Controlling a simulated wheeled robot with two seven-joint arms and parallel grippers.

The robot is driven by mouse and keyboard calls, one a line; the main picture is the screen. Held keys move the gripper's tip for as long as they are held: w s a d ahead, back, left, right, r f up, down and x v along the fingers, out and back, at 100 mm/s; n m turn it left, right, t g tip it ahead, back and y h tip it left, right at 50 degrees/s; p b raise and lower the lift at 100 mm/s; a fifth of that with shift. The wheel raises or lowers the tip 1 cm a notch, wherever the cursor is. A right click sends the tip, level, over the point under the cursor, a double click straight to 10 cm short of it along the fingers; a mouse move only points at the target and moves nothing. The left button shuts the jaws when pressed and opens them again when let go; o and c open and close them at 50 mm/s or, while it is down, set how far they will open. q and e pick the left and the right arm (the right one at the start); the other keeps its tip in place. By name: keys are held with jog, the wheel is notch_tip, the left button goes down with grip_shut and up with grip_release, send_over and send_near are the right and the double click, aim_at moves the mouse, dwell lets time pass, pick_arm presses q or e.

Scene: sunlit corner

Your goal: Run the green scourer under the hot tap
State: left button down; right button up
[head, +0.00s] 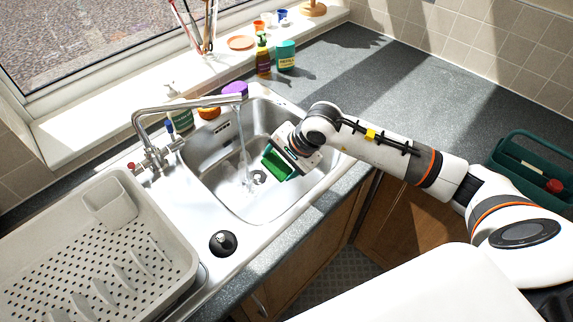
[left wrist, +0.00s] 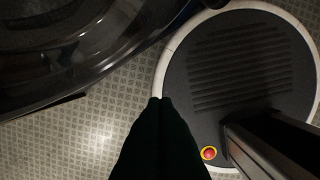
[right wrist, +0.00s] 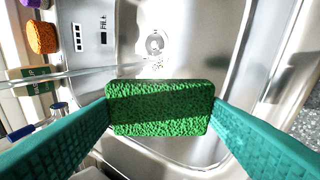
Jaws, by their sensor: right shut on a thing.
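The green scourer (head: 279,165) is held over the right part of the sink basin (head: 222,199). My right gripper (right wrist: 160,108) is shut on it, with a teal finger at each end of the scourer (right wrist: 158,120). Water (head: 243,150) runs from the tap spout (head: 190,104) down into the basin, just left of the scourer. In the right wrist view the stream (right wrist: 80,73) passes apart from it. The tap has a red-marked handle (head: 131,166) and a blue-marked one (head: 169,127). My left gripper (left wrist: 161,101) is shut and empty above the floor, outside the head view.
A grey dish rack (head: 150,262) stands on the left drainer. A black plug (head: 223,243) lies at the sink's front. An orange sponge (head: 209,112), a purple item (head: 235,88) and bottles line the back. A green caddy (head: 530,172) stands at right. The worktop behind my arm is clear.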

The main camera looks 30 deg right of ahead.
aim_at(275, 159)
jog(key=w, duration=0.1)
jog(key=w+a, duration=0.1)
jog(key=shift+w+f, duration=0.3)
jog(key=shift+w+a+f, duration=0.15)
jog(key=shift+w+a, duration=0.1)
jog(key=shift+w, duration=0.5)
pick_arm(q)
jog(key=f+b, duration=0.2)
jog(key=a+f+b, duration=0.1)
jog(key=f+b, duration=0.1)
jog(key=shift+f+b, duration=0.35)
jog(key=shift+f, duration=0.05)
pick_arm(e)
jog(key=w+a+f, duration=0.1)
jog(key=w+a, duration=0.1)
jog(key=w, duration=0.4)
jog(key=shift+w+f, duration=0.15)
jog(key=shift+w, duration=0.05)
jog(key=shift+s+d, duration=0.4)
jog(key=shift+s, duration=0.9)
jog(key=shift+s+d, duration=0.45)
jog(key=shift+s, duration=0.8)
jog(key=shift+s+d, duration=0.4)
jog(key=shift+s, duration=0.9)
pick_arm(q)
jog(key=shift+r, duration=0.25)
